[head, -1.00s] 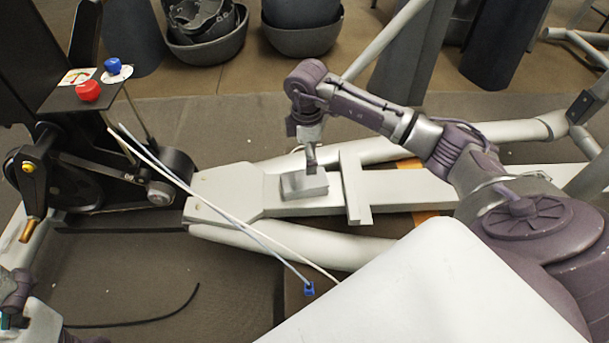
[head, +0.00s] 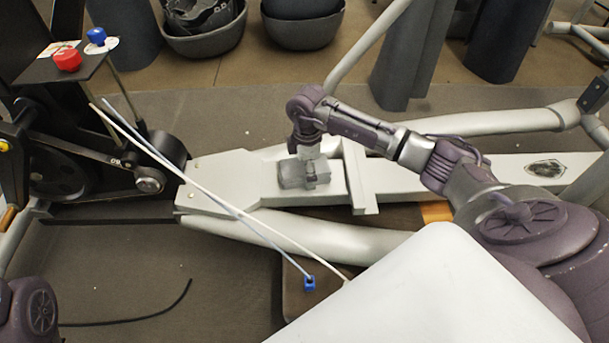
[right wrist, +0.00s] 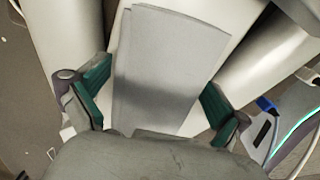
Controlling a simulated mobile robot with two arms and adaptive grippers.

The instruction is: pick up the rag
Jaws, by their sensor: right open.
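The rag (head: 292,174) is a grey, folded, flat rectangular cloth on the pale grey beam (head: 238,176) of the exercise machine's frame. My right gripper (head: 314,178) is just above the rag's right part in the head view, pointing down. In the right wrist view, the rag (right wrist: 168,62) lies between the spread green-padded fingers of my right gripper (right wrist: 156,92), with a gap on each side. The near end of the rag is hidden by the gripper's body. Of my left arm only a purple joint shows at the lower left of the head view.
A pale crossbar (head: 356,178) stands up right of the rag. Two thin rods (head: 215,200) slant across the beam to the left. The black flywheel housing (head: 60,165) is at the far left. Grey tubs (head: 203,30) stand on the floor behind.

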